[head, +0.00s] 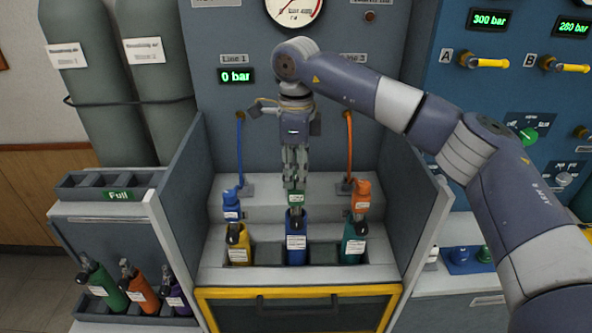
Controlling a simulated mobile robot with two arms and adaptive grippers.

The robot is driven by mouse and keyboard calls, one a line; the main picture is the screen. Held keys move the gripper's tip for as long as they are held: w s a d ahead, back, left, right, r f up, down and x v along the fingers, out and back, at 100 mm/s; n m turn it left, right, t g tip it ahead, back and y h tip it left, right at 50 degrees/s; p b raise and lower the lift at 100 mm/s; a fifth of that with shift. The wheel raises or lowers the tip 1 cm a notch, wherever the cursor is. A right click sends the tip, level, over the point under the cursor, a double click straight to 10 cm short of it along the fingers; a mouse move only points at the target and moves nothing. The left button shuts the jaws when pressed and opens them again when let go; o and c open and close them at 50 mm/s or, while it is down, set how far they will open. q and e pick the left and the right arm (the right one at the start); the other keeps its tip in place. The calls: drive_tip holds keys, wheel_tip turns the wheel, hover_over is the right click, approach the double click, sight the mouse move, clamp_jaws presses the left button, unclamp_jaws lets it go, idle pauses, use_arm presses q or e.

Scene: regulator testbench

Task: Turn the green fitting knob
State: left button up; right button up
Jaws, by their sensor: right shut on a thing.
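The green fitting knob (296,200) sits above the blue bottle (297,232) in the middle of the bench. My right gripper (294,184) points straight down over it, its fingers shut on the knob. The fingers hide the knob's upper part. The bottle stands upright in the middle of the rack. My left gripper is not in view.
A yellow bottle (239,249) with a blue fitting (231,204) stands to the left, and a teal bottle (352,246) with an orange fitting (361,198) to the right. Side walls enclose the bench. A blue hose (240,150) and an orange hose (349,150) hang behind.

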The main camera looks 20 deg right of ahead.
sight(296, 175)
drive_tip(key=shift+n, duration=0.6)
drive_tip(key=o, duration=1.1)
wheel_tip(296, 175, up, 12)
